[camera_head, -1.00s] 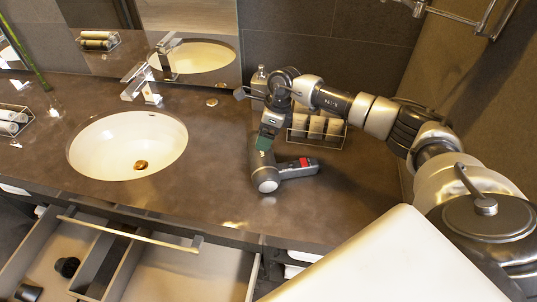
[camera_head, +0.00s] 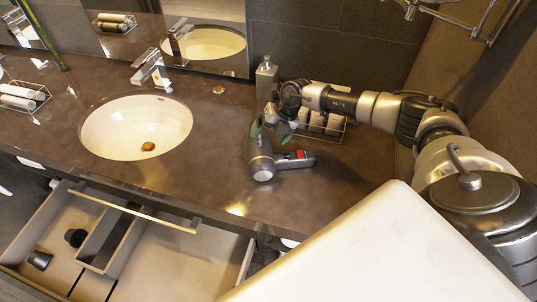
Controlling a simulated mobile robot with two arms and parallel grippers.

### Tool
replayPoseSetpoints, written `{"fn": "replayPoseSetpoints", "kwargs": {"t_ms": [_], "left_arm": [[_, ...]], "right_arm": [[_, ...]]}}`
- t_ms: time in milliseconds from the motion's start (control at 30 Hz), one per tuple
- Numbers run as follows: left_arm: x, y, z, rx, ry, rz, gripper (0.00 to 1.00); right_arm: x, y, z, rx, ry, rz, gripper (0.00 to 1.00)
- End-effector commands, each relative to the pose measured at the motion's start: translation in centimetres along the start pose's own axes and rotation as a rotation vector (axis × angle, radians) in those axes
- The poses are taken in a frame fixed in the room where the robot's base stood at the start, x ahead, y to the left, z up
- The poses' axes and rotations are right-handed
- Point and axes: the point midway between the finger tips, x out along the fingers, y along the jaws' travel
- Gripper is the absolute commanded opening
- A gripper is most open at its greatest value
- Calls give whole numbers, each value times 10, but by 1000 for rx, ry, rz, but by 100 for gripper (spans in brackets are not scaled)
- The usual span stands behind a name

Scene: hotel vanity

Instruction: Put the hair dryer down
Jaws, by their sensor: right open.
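The hair dryer (camera_head: 263,162) lies on the brown vanity counter (camera_head: 215,160), right of the sink. It is dark grey, and its handle (camera_head: 295,159) with a red patch points right. My right gripper (camera_head: 272,129) is open, just behind and above the dryer's far end, with its green-tipped fingers spread. I cannot tell whether a finger touches the dryer. My left gripper is not in view.
A wire basket of rolled towels (camera_head: 322,124) and a soap dispenser (camera_head: 266,78) stand close behind my right gripper. The white sink (camera_head: 137,127) is to the left. An open drawer (camera_head: 140,232) juts out below the counter's front edge. The counter right of the dryer is clear.

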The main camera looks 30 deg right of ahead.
Motion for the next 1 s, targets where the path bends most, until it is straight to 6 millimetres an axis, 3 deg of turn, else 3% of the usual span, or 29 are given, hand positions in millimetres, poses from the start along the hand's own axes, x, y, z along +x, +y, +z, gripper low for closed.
{"fn": "replayPoseSetpoints", "kwargs": {"t_ms": [33,267,600,900,1000], "left_arm": [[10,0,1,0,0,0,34],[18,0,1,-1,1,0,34],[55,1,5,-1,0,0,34],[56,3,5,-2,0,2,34],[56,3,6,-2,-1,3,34]], "right_arm": [[11,-2,0,-1,0,1,89],[21,-1,1,-2,-1,0,89],[63,-2,2,-3,-1,0,89],[66,0,2,-2,-1,0,89],[66,0,2,-2,-1,0,77]]}}
